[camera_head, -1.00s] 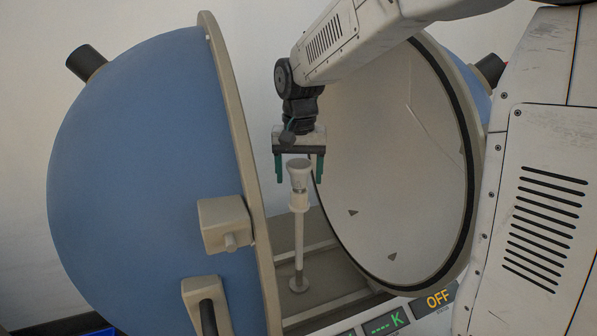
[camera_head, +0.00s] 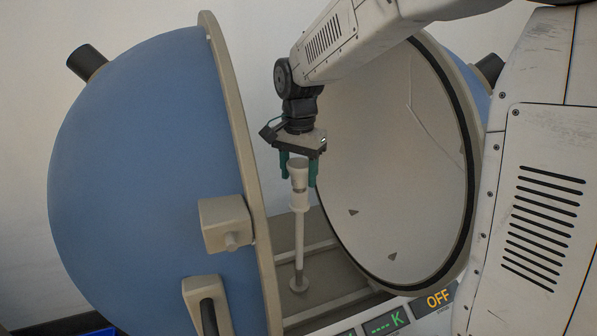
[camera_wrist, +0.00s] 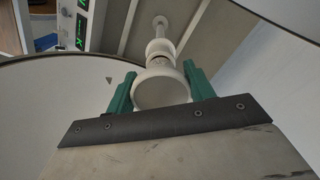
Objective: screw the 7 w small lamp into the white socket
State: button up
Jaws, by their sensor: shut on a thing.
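The small white lamp (camera_head: 298,168) stands upright on top of the white socket (camera_head: 299,200), which sits on a thin white post between the sphere halves. My gripper (camera_head: 298,172) points down over the lamp, with its green fingers on either side and shut on it. In the wrist view, the lamp's round face (camera_wrist: 162,88) lies between the green fingers, with the socket (camera_wrist: 159,48) in line beyond it. The lamp's wattage marking cannot be read. The thread inside the socket is hidden.
A blue sphere half (camera_head: 140,180) stands open at left, and the white-lined half (camera_head: 400,160) curves close behind my gripper at right.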

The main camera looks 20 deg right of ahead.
jog(key=m, duration=0.4)
jog(key=shift+w+m, duration=0.1)
jog(key=shift+m, duration=0.3)
jog(key=m, duration=0.4)
jog(key=shift+w, duration=0.1)
jog(key=m, duration=0.4)
jog(key=shift+m, duration=0.4)
jog(key=m, duration=0.3)
jog(key=shift+w+m, duration=0.1)
jog(key=shift+m, duration=0.2)
jog(key=o, duration=0.9)
jog(key=shift+c, duration=0.2)
